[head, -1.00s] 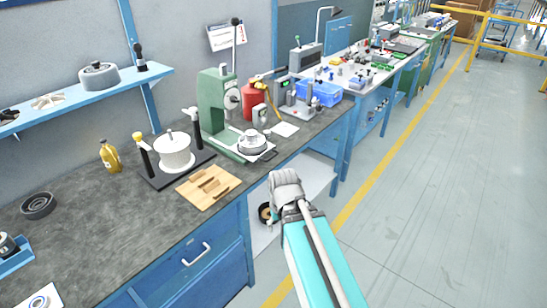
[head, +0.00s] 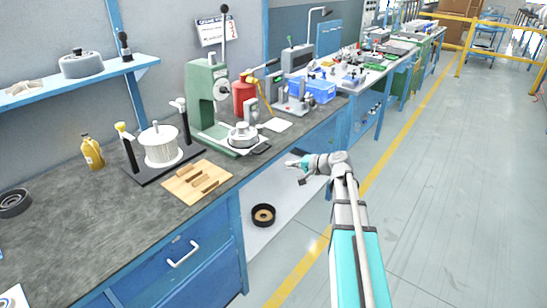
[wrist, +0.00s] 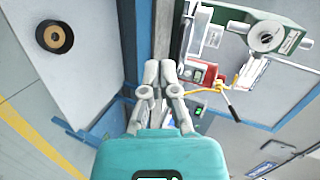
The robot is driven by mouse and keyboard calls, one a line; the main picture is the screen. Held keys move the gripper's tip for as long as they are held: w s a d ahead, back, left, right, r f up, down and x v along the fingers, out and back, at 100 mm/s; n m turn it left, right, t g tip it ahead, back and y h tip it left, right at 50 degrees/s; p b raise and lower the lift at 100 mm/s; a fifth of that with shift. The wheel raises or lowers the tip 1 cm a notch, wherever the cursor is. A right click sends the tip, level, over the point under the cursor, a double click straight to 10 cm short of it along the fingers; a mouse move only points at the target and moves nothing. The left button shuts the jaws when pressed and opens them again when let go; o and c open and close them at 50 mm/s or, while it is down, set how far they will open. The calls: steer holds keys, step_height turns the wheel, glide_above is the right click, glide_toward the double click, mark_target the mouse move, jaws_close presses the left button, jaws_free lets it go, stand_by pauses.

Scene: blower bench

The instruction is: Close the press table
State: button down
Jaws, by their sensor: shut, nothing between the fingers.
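The green press (head: 205,95) stands upright on the grey bench, with a tall black-knobbed lever. Its table (head: 240,150) is at the front of its base, toward the bench edge, and carries a round silver part (head: 243,133). A small dark handle (head: 262,149) sticks out at the table's front. I cannot tell how far the table is pulled out. My gripper (head: 291,165) is shut and empty, out in front of the bench edge, to the right of the handle and apart from it. In the wrist view the gripper's fingers (wrist: 160,72) are together, and part of the press (wrist: 270,20) shows at the upper right.
A wooden block (head: 198,182) and a white-finned part (head: 159,145) on a dark stand are left of the press. A red canister (head: 243,97) and blue bin (head: 318,91) are behind it. A black ring (head: 263,215) lies on the lower shelf. The floor at right is free.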

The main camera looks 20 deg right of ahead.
steer(key=w+d+r+m+t+b, duration=0.1)
steer(key=w+d+m+t, duration=0.1)
steer(key=d, duration=0.3)
steer(key=shift+w+d+r+t, duration=0.15)
steer(key=shift+d+r+t, duration=0.1)
steer(key=shift+t, duration=0.05)
steer(key=b+x, duration=0.2)
steer(key=x, duration=1.2)
steer(key=shift+b, duration=0.4)
